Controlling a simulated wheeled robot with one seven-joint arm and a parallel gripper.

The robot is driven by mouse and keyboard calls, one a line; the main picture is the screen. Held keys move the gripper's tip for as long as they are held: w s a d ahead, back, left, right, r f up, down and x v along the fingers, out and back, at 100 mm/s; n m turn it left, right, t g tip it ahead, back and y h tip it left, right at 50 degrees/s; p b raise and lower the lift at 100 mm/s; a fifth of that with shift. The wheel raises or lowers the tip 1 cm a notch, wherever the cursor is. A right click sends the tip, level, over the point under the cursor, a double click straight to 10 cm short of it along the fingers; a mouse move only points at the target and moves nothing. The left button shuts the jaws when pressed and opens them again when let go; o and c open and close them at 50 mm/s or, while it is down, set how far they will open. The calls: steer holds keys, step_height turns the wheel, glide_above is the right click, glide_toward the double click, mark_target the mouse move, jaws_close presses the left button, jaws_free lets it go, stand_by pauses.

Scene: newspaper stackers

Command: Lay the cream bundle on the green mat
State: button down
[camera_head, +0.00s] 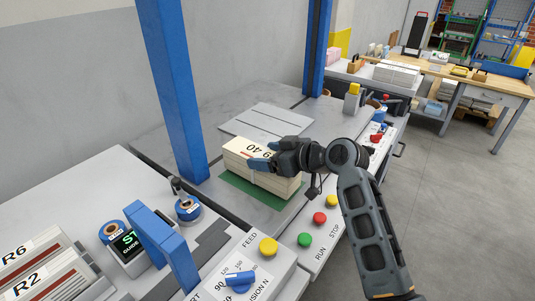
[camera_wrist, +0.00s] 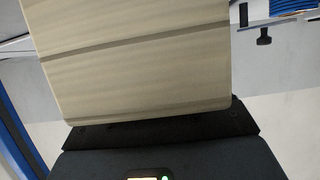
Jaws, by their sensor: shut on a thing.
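The cream bundle (camera_head: 240,158), a stack with a printed label on top and a strap around it, is over the green mat (camera_head: 235,184) on the grey machine table. The mat shows along the bundle's front and left edges; I cannot tell whether the bundle touches it. My gripper (camera_head: 268,160) reaches in from the right and is shut on the bundle. In the wrist view the bundle (camera_wrist: 135,60) fills the upper middle, close against the gripper. The far finger is partly hidden.
A blue post (camera_head: 172,90) rises just left of the bundle. A flat grey plate (camera_head: 266,121) lies behind it. A control panel with a yellow button (camera_head: 268,247) and other knobs is in front. Bundles marked R6 and R2 (camera_head: 40,275) lie front left.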

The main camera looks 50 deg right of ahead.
steer(key=shift+f+b, duration=0.45)
steer(key=shift+f, duration=0.05)
stand_by(0.7)
steer(key=shift+c, duration=1.4)
jaws_free()
steer(key=shift+o, duration=1.4)
steer(key=shift+f, duration=0.25)
steer(key=shift+b+v, duration=0.4)
steer(key=shift+v, duration=3.55)
steer(key=shift+r, duration=0.1)
